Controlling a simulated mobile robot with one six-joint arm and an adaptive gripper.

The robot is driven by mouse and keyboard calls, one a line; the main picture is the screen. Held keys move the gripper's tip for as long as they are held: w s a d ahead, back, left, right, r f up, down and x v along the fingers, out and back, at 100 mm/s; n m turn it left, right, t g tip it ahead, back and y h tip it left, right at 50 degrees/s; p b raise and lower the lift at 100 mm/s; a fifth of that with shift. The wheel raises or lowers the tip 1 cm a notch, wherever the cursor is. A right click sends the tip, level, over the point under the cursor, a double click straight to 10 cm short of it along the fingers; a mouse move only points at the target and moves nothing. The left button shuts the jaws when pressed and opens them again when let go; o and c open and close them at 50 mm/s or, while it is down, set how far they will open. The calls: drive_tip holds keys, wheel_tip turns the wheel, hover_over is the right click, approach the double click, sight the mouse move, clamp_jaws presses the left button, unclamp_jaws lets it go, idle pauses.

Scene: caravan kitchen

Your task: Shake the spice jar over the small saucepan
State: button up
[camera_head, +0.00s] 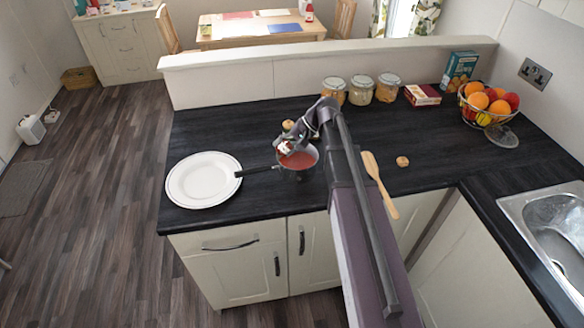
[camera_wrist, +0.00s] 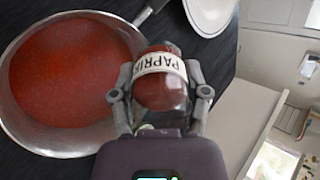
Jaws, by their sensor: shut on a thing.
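The small saucepan (camera_head: 298,168) stands on the dark worktop with its black handle pointing left. It holds red sauce, which fills much of the wrist view (camera_wrist: 75,70). My gripper (camera_head: 292,143) is over the saucepan in the head view. In the wrist view my gripper (camera_wrist: 160,95) is shut on the spice jar (camera_wrist: 160,85), with a finger on each side. The jar is clear with red powder inside and a white label reading "PAPRI". In the wrist view the jar appears beside the pan's rim. The jar's far end and any holes in it are hidden.
A white plate (camera_head: 204,180) lies left of the saucepan. A wooden spoon (camera_head: 379,184) and a small round brown item (camera_head: 402,161) are to the right. Several jars (camera_head: 360,90), a red box (camera_head: 422,95) and a fruit basket (camera_head: 487,104) stand behind. The sink (camera_head: 550,220) is at right.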

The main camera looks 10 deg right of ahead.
drive_tip(key=shift+r+p, duration=0.1)
drive_tip(key=shift+p, duration=0.2)
drive_tip(key=shift+h+p, duration=0.3)
drive_tip(key=shift+h, duration=0.2)
drive_tip(key=shift+h+p, duration=0.75)
drive_tip(key=shift+h, duration=0.25)
drive_tip(key=shift+d+f+h, duration=0.15)
drive_tip(key=shift+f+h, duration=0.25)
drive_tip(key=shift+h, duration=0.1)
drive_tip(key=shift+h+p, duration=0.55)
drive_tip(key=shift+h, duration=0.05)
drive_tip(key=shift+d+f+h, duration=0.15)
drive_tip(key=shift+h, duration=0.55)
drive_tip(key=shift+d+f+h, duration=0.1)
drive_tip(key=shift+h, duration=0.6)
